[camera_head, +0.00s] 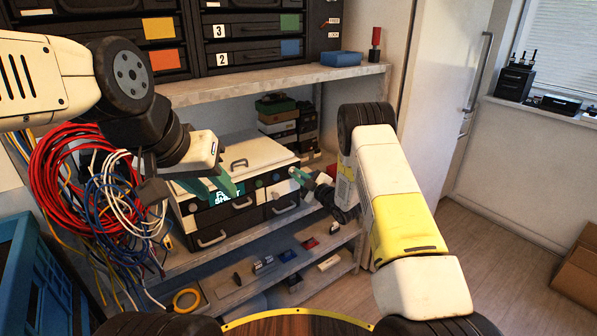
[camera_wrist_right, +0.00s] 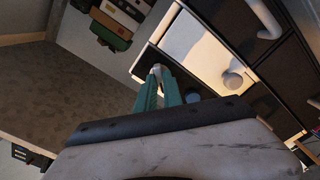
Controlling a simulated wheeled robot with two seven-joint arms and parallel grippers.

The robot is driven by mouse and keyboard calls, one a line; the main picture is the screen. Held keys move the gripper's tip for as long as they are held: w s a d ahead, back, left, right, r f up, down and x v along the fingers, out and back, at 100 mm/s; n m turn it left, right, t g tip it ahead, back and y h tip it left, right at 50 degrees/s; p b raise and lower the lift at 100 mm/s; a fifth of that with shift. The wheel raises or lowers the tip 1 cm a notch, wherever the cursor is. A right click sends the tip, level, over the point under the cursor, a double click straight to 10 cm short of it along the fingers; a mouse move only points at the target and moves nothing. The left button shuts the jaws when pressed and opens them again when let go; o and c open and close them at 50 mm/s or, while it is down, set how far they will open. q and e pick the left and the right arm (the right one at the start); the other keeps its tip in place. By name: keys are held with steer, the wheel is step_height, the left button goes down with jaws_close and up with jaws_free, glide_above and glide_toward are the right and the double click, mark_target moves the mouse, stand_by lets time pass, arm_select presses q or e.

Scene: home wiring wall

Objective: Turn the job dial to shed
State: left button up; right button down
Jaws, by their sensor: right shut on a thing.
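A case with a white lid (camera_head: 240,156) and a black front stands on the shelf, with a lit display (camera_head: 224,194) and several round knobs along its front. My right gripper (camera_head: 296,172) is at the right end of that front. Its green fingers are shut on a small pale knob (camera_wrist_right: 157,69), also seen in the right wrist view; which dial it is and its labels cannot be read.
Coiled red, blue and white cables (camera_head: 75,180) hang at the left. An upper shelf (camera_head: 280,82) with a blue box (camera_head: 341,58) is above the case. Small parts lie on the lower shelf (camera_head: 300,268). Stacked boxes (camera_head: 277,122) stand behind the case.

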steer(key=m, duration=1.3)
steer(key=shift+m, duration=0.3)
steer(key=shift+f, duration=0.1)
stand_by(0.3)
steer(key=c, duration=1.5)
jaws_free()
steer(key=shift+d, duration=0.1)
steer(key=v, duration=0.7)
steer(key=shift+s+d, duration=0.2)
steer(key=shift+s, duration=0.1)
